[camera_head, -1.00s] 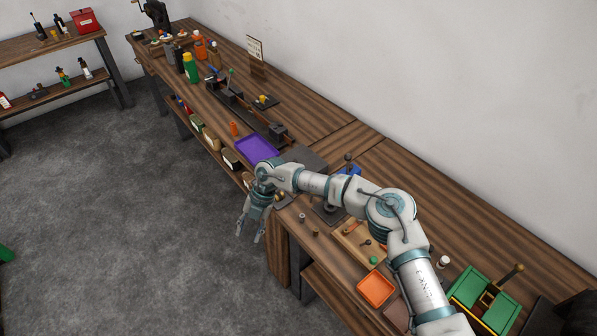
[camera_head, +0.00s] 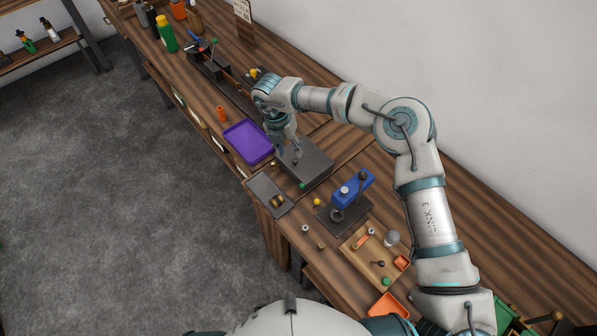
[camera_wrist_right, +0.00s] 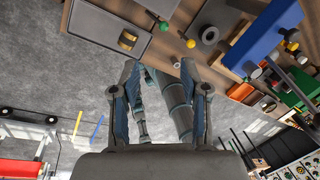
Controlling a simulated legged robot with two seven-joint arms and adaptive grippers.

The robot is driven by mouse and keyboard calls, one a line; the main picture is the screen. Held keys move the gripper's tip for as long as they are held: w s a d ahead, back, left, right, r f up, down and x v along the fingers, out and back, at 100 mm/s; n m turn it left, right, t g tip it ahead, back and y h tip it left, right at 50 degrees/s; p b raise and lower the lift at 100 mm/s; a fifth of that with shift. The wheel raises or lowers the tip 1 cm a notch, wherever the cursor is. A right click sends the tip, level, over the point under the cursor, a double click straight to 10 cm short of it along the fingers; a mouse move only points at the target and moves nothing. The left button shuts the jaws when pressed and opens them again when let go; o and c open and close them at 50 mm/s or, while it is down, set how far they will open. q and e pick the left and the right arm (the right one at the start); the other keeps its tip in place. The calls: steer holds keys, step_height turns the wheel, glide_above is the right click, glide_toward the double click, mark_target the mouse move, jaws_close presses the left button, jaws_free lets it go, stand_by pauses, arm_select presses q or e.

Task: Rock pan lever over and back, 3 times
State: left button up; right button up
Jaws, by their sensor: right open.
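No part is plainly marked as the pan lever. A grey flat-topped block (camera_head: 310,165) stands on the bench in the head view, with a small green ball (camera_head: 302,185) at its near edge. The green ball also shows at the top of the wrist view (camera_wrist_right: 165,27). My right gripper (camera_head: 288,156) is open, fingers pointing down, over the block's left end; I cannot tell whether it touches. Its two fingers also show apart and empty in the wrist view (camera_wrist_right: 162,95). A dark long device (camera_head: 215,72) with blue and green handles stands farther back. My left gripper is out of view.
A purple tray (camera_head: 247,143) and a dark tray (camera_head: 264,200) with brass-coloured pieces lie beside the block. A blue press-like device (camera_head: 352,188) stands to the right, near a wooden tray (camera_head: 365,268) of small parts. An orange cylinder (camera_head: 221,113) stands farther back. The wall borders the bench.

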step_height(320, 180, down, 3)
steer(key=s, duration=0.2)
steer(key=p, duration=0.1)
glide_toward(302, 184)
steer(key=f, duration=0.2)
steer(key=d+f+p, duration=0.1)
steer(key=f, duration=0.5)
steer(key=shift+s+d+p, duration=0.25)
steer(key=shift+p, duration=0.1)
steer(key=shift+a+f, duration=0.2)
steer(key=shift+f, duration=0.25)
steer(key=shift+a, duration=0.15)
steer(key=shift+d, duration=0.3)
steer(key=c, duration=0.8)
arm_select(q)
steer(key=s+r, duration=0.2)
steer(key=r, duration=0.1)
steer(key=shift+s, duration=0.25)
arm_select(e)
steer(key=shift+d, duration=0.1)
jaws_close()
steer(key=shift+f, duration=0.1)
